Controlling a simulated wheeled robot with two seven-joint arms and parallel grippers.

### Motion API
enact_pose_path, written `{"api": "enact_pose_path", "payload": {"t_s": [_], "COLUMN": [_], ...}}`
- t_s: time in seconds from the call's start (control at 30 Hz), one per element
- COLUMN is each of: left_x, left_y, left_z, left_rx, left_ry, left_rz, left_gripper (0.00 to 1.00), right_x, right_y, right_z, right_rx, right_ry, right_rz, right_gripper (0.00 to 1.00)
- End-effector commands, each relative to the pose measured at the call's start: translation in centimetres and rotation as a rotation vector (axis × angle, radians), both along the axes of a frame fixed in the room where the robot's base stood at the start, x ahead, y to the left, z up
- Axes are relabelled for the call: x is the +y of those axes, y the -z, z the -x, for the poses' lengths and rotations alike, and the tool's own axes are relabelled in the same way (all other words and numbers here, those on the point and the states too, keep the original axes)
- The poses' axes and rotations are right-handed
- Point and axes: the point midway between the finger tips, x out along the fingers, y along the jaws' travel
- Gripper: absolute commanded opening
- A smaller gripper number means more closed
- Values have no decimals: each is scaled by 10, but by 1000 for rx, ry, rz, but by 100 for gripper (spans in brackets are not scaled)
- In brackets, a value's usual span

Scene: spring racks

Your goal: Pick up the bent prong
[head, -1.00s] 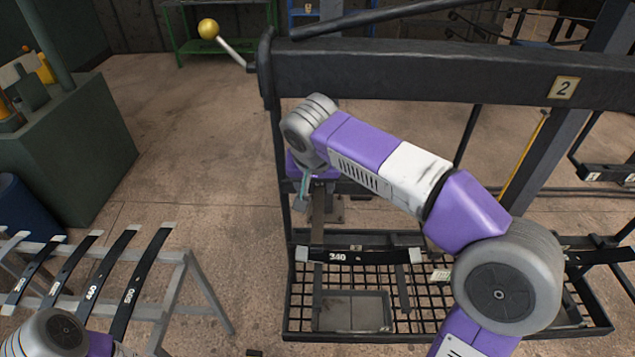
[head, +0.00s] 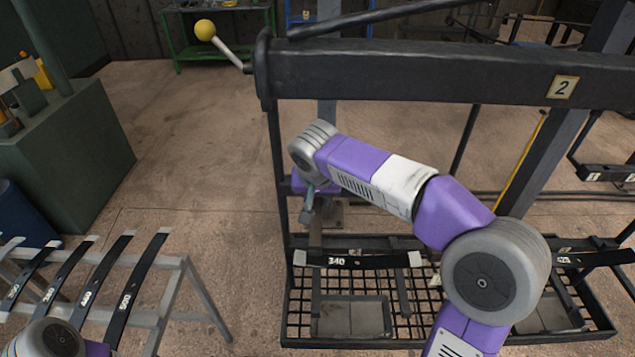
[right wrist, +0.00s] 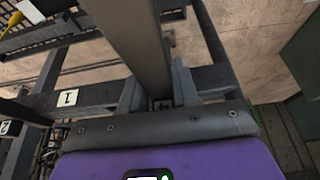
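My right gripper (head: 308,208) hangs below my grey wrist joint in the head view, just above and behind the left end of the leaf spring marked 340. In the right wrist view its two fingers (right wrist: 158,88) stand apart, with a thick grey-brown bar (right wrist: 140,45) running up between or just beyond them. I cannot tell whether the fingers touch this bar. I cannot pick out the bent prong for certain in either view. My left forearm shows at the bottom left corner of the head view, but its gripper is out of the picture.
A black frame (head: 440,78) marked 2 crosses above my right arm. The spring marked 340 (head: 370,262) lies over a mesh tray (head: 420,310) below. A grey stand (head: 200,300) with several numbered springs is at left. Open floor (head: 190,170) lies between.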

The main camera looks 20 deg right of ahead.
Motion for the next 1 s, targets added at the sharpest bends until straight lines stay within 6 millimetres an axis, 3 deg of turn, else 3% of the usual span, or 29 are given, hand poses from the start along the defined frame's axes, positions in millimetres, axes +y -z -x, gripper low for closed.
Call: {"api": "enact_pose_path", "payload": {"t_s": [0.03, 0.13, 0.57, 0.77, 1.0], "left_x": [0, 0, 0, 0, 0], "left_y": [0, 0, -3, -10, -23], "left_z": [0, 0, 0, 0, 0], "left_rx": [0, 0, 0, 0, 0], "left_ry": [0, 0, 0, 0, 0], "left_rz": [0, 0, 0, 0, 0], "left_gripper": [43, 43, 43, 43, 43], "right_x": [0, 0, 0, 0, 0], "right_y": [0, 0, -10, -36, -80], "right_z": [0, 0, -1, -1, -1], "right_rx": [0, 0, -6, -8, -8], "right_ry": [0, 0, 0, 2, 1], "right_rz": [0, 0, 1, 0, 0], "right_gripper": [16, 0, 0, 0, 0]}}
